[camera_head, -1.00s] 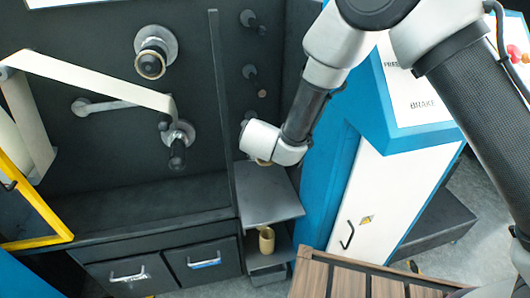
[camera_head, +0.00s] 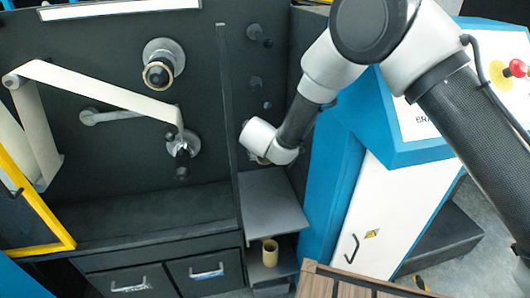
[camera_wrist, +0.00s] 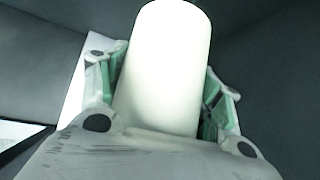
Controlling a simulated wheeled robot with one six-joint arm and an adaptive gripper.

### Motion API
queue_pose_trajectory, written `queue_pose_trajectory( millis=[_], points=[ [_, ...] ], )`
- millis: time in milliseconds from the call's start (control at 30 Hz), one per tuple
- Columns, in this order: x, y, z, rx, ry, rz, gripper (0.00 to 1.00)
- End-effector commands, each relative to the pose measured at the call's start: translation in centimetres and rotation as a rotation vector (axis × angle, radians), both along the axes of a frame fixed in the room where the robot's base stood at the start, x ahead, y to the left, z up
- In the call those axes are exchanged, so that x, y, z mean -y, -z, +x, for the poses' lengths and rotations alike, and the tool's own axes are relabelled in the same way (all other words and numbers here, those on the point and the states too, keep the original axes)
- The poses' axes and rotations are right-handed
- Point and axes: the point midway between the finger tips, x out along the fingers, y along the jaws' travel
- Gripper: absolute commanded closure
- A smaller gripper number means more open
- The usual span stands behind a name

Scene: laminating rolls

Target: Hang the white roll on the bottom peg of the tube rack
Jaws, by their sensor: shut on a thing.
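The white roll (camera_wrist: 165,65) fills the middle of the wrist view, held between the green-padded fingers of my gripper (camera_wrist: 162,88). It points away from the palm, and its far end is near the top edge of that view. In the head view my wrist hides most of the gripper and the roll. The tube rack (camera_head: 258,58) is the dark panel behind my wrist, with short dark pegs in a column. The top peg (camera_head: 257,33) and a lower peg (camera_head: 257,82) show bare. The bottom peg is not clearly visible; my wrist may cover it.
A grey shelf (camera_head: 272,210) lies below my wrist, with a tan tube (camera_head: 270,253) standing on a lower level. A thin upright divider (camera_head: 227,110) is left of the rack. The blue and white machine (camera_head: 365,190) stands close on the right.

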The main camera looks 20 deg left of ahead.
Motion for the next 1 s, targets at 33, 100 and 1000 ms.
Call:
queue_pose_trajectory(
  millis=[33, 100, 1000],
  points=[
    [-0.2, 0.0, 0.3, 0.001, 0.0, 0.001, 0.64],
    [-0.5, 0.0, 0.7, 0.001, 0.0, 0.001, 0.64],
    [-2.5, 0.0, 4.0, 0.0, -0.001, 0.001, 0.64]
  ],
)
